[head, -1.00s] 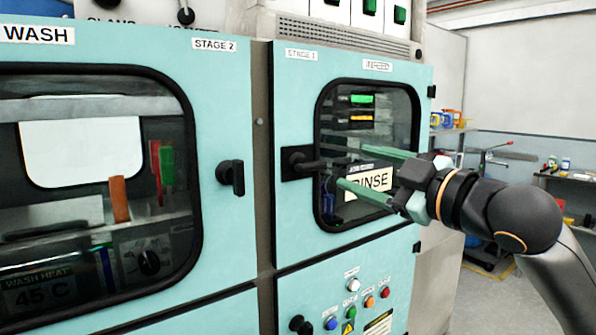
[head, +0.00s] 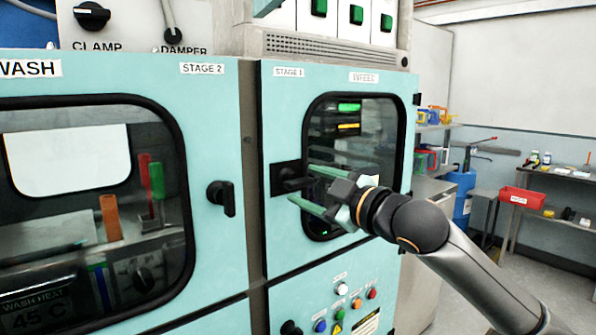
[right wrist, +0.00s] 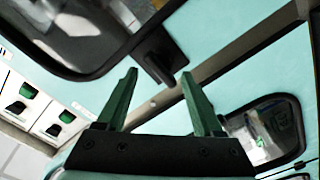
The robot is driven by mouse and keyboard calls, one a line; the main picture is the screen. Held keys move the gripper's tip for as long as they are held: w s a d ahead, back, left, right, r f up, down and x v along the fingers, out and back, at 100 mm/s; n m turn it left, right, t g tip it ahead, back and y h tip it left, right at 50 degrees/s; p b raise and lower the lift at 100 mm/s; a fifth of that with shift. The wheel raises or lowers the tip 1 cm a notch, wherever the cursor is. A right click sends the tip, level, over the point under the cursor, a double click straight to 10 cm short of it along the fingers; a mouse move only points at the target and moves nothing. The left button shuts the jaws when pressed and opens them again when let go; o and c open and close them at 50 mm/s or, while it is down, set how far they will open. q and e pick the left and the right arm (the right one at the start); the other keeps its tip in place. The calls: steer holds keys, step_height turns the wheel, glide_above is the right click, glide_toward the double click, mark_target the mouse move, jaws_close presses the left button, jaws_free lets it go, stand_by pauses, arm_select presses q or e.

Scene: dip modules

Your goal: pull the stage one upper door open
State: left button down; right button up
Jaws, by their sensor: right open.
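The stage one upper door (head: 282,120) is turquoise, labelled STAGE 1 and INFEED, with a dark window (head: 380,130). It looks shut. Its black handle (head: 284,176) is near its left edge. My right gripper (head: 300,183) is open, its green fingers pointing left at the handle, one tip above and one below it. In the right wrist view the open fingers (right wrist: 158,73) show with a black handle (right wrist: 160,52) beyond the gap between the tips. I cannot tell whether they touch it. My left gripper is not in view.
The stage 2 door (head: 215,110) is at the left with its own black handle (head: 221,197). Buttons (head: 342,289) sit on the panel below the stage one door. A shelf with a red bin (head: 522,197) stands at the right, with open floor in front.

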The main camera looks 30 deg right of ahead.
mark_target(294, 177)
steer(key=shift+w+a+p, duration=0.2)
steer(key=shift+w+p, duration=0.25)
steer(key=shift+w, duration=1.3)
steer(key=shift+r, duration=0.1)
jaws_close()
steer(key=shift+d+r, duration=0.1)
steer(key=shift+r, duration=0.1)
